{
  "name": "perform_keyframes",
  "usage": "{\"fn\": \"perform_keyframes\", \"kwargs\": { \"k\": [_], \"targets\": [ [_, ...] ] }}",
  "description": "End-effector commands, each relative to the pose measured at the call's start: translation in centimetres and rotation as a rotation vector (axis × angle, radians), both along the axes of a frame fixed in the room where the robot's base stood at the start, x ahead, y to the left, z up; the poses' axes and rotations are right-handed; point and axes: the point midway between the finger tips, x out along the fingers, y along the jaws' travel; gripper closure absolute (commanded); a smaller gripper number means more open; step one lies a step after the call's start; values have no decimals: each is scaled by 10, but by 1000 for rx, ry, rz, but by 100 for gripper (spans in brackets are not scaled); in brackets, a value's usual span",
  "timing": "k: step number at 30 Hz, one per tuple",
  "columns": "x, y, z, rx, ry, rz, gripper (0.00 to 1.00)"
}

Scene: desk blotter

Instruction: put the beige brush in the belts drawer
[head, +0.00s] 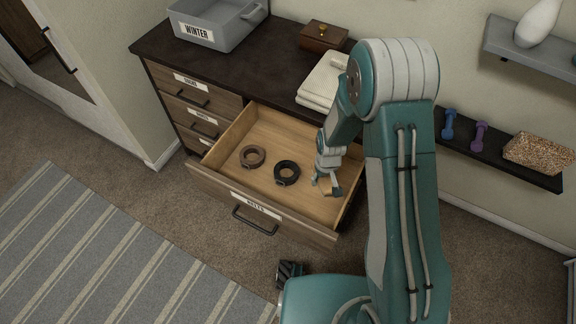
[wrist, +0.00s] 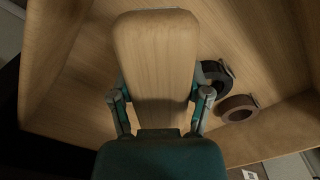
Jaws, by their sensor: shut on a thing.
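The belts drawer (head: 221,192), with a "BELTS" label on its front, is pulled open from the dark-topped dresser. My gripper (head: 328,189) is inside the drawer's outline, at its right side. It is shut on the beige brush; in the wrist view the gripper (wrist: 160,102) has a finger on each side of the brush's wooden back (wrist: 157,55). The drawer floor shows behind the brush in the wrist view. In the head view the brush is mostly hidden by the gripper. I cannot tell whether it touches the drawer floor.
A brown rolled belt (head: 252,156) and a black rolled belt (head: 287,172) lie in the drawer, left of my gripper. A grey "WINTER" bin (head: 213,27), a wooden box (head: 322,37) and folded cloth (head: 322,84) sit on the dresser top. A shelf with dumbbells is at right.

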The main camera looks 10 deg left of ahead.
Motion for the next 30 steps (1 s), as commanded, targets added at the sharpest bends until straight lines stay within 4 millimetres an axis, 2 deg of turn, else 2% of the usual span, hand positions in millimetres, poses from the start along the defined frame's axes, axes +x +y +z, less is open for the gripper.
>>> {"fn": "perform_keyframes", "kwargs": {
  "k": [6, 13, 18, 21, 30],
  "targets": [
    [-1, 3, -41, -7, 6, -2, 88],
    [-1, 9, -65, -14, 6, 0, 88],
    [-1, 6, -91, -11, 6, -2, 88],
    [0, 4, -97, -8, 3, -3, 88],
    [-1, 6, -99, -12, 3, -1, 88]
  ]
}}
